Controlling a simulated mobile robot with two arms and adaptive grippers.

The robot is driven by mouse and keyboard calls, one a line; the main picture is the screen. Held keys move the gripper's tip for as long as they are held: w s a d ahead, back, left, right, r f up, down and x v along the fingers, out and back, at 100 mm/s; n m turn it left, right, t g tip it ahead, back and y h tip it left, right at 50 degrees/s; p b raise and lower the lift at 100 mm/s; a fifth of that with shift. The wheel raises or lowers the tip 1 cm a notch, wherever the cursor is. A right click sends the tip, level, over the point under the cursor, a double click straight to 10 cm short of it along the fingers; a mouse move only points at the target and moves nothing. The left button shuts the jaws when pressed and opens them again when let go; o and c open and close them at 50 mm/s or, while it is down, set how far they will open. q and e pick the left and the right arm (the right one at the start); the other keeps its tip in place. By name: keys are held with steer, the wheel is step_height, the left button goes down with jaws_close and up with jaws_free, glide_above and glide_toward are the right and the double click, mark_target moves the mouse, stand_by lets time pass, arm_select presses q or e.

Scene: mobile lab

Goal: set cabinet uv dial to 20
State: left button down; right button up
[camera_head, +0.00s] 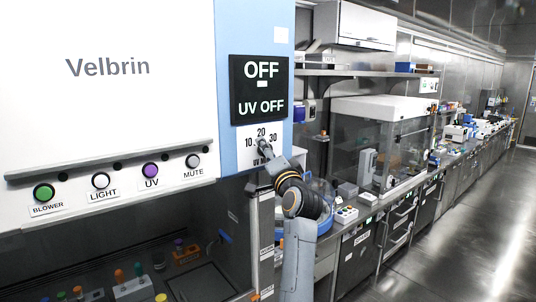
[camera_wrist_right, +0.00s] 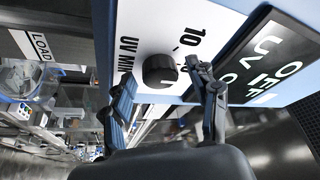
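The UV dial (camera_wrist_right: 160,71) is a round black knob on a white scale plate (camera_head: 251,133) marked 10, 20 and 30. The plate is on the blue side panel of the cabinet. The black display (camera_head: 259,90) above it reads OFF and UV OFF. My right gripper (camera_head: 264,150) is at the dial and mostly hides it in the head view. In the right wrist view the fingers (camera_wrist_right: 161,76) are open, one on each side of the knob, with gaps showing. The knob's pointer setting cannot be made out. My left gripper is not in view.
The Velbrin cabinet front has BLOWER (camera_head: 44,193), LIGHT (camera_head: 101,181), UV (camera_head: 150,170) and MUTE (camera_head: 193,161) buttons on a ledge left of the dial. A counter with a clear enclosure (camera_head: 385,140) runs off to the right. The floor (camera_head: 470,240) at the right is clear.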

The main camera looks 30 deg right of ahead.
steer(key=v, duration=1.2)
stand_by(0.4)
